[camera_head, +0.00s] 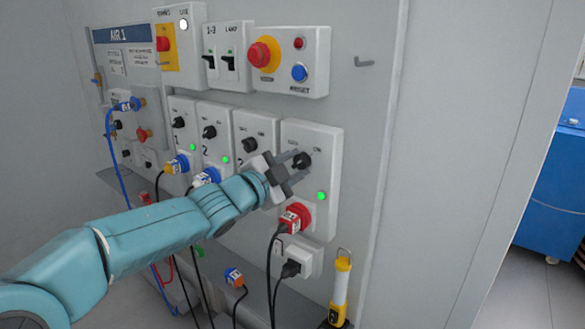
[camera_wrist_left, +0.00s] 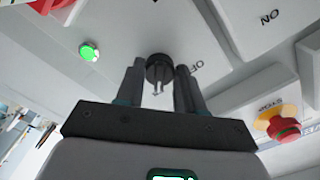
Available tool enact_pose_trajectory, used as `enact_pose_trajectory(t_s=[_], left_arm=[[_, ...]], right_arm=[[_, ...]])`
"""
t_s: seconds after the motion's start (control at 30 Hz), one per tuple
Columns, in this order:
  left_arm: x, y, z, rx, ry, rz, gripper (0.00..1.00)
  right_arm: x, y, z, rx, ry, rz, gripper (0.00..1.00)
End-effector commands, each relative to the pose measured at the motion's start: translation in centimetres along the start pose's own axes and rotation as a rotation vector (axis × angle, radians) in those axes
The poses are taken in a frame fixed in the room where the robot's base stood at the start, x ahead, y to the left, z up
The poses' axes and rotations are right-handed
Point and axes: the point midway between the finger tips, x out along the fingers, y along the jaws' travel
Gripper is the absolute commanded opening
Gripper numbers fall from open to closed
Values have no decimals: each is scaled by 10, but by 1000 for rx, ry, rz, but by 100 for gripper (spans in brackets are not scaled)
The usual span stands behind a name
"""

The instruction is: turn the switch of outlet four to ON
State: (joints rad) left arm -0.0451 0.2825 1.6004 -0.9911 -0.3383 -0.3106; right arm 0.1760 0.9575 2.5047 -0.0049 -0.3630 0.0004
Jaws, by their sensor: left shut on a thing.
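The outlet four panel (camera_head: 325,152) is the rightmost of a row of grey switch boxes on the wall. Its black rotary switch (camera_head: 303,160) sits above a lit green lamp (camera_head: 321,196) and a red plug (camera_head: 295,218). My left gripper (camera_head: 296,167) is at this switch, its fingers closed on the knob. Which mark the knob points to is hard to tell. My right gripper is not in view.
Switches of the other outlets (camera_head: 209,132) stand to the left. Above are an emergency stop (camera_head: 262,54) and a blue reset button (camera_head: 299,73). Below hang cables, a black plug (camera_head: 290,268) and a yellow lamp (camera_head: 341,285). The wall to the right is mostly clear.

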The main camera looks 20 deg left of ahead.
Motion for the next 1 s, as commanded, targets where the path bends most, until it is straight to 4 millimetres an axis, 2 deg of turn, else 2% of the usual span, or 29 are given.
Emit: enact_pose_trajectory(t_s=[0.3, 0.33, 0.4, 0.77, 0.87, 1.0], left_arm=[[0, 0, 0, 5, 0, 1, 7], [0, 0, 0, 5, 0, 1, 44], [0, 0, 0, 5, 1, 1, 63], [-5, -1, 0, 3, 1, -1, 63], [-20, -1, 0, 3, 0, -2, 63], [-55, -1, 0, 3, -1, -3, 63]], right_arm=[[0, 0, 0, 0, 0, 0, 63], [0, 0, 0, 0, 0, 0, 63], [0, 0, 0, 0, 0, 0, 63], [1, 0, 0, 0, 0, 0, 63], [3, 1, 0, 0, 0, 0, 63], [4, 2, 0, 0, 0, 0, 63]])
